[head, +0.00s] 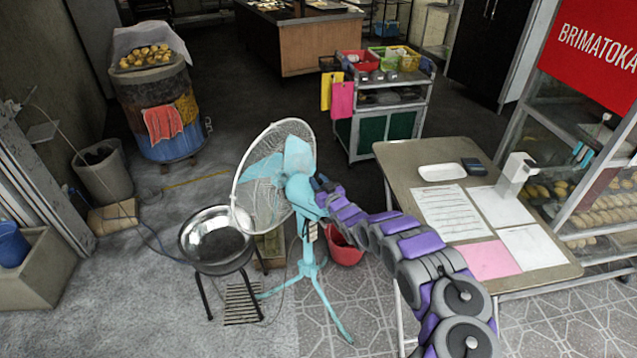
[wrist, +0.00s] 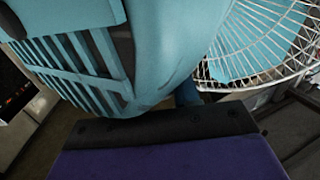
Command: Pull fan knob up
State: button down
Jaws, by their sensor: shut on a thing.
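The light blue standing fan (head: 298,185) stands in the middle of the head view, its round wire cage facing left. My gripper (head: 321,188) is at the back of the fan's motor housing, at the end of my purple and grey arm. In the wrist view, the slatted blue housing (wrist: 85,65) is very close and fills the upper left. The dark edge of my gripper (wrist: 165,125) lies just below it. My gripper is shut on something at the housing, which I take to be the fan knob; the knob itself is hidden.
The fan's white cage (wrist: 262,45) is close on the right in the wrist view. A metal bowl on a stand (head: 215,240) is left of the fan, and a red bucket (head: 344,247) is behind its pole. A table (head: 400,165) with papers stands to the right.

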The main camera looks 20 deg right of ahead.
jog(key=shift+r, duration=0.1)
jog(key=shift+d+r+p, duration=0.1)
jog(key=shift+r+p, duration=0.75)
jog(key=shift+p, duration=0.05)
jog(key=shift+f, duration=0.1)
jog(key=c, duration=0.8)
grip_release()
jog(key=shift+s, duration=0.2)
jog(key=shift+s+f, duration=0.1)
jog(key=shift+s, duration=0.5)
jog(key=s+d+p, duration=0.1)
jog(key=s+p, duration=0.2)
jog(key=s, duration=1.2)
jog(key=shift+s, duration=0.4)
